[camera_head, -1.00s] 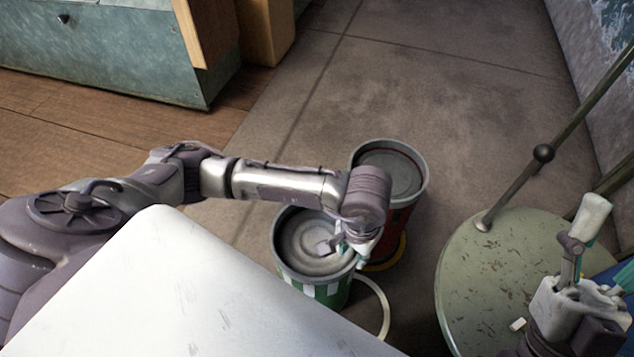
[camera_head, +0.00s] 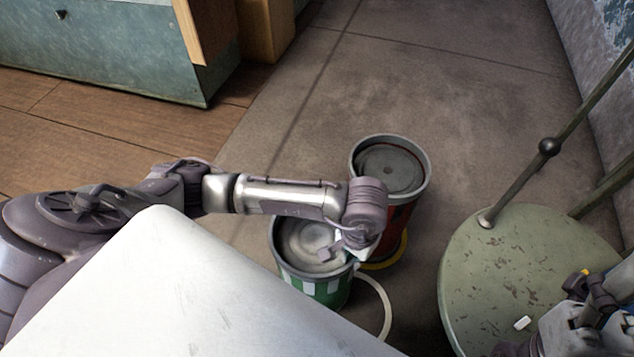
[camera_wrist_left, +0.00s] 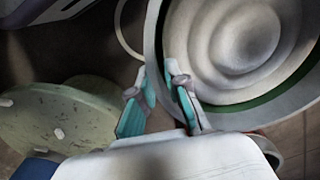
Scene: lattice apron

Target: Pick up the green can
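The green can (camera_head: 313,289) stands on the floor at the lower middle, open-topped, with a green-and-white side and a grey rim. Its ringed inside (camera_wrist_left: 240,40) fills the upper right of the left wrist view. My left gripper (camera_wrist_left: 161,78) straddles the can's near rim, one teal finger inside and one outside. The fingers are close together and look closed on the rim. In the head view, the left gripper (camera_head: 340,258) is at the can's right edge, partly hidden by its wrist. My right gripper (camera_head: 598,290) is at the lower right, partly cut off; its fingers are unclear.
A red can (camera_head: 400,212) with a grey rim stands right behind the green can. A yellow ring (camera_head: 392,256) and a pale hose (camera_head: 383,300) lie beside them. A round green worn table (camera_head: 500,270) is at right, a white surface (camera_head: 190,290) in front. Floor behind is clear.

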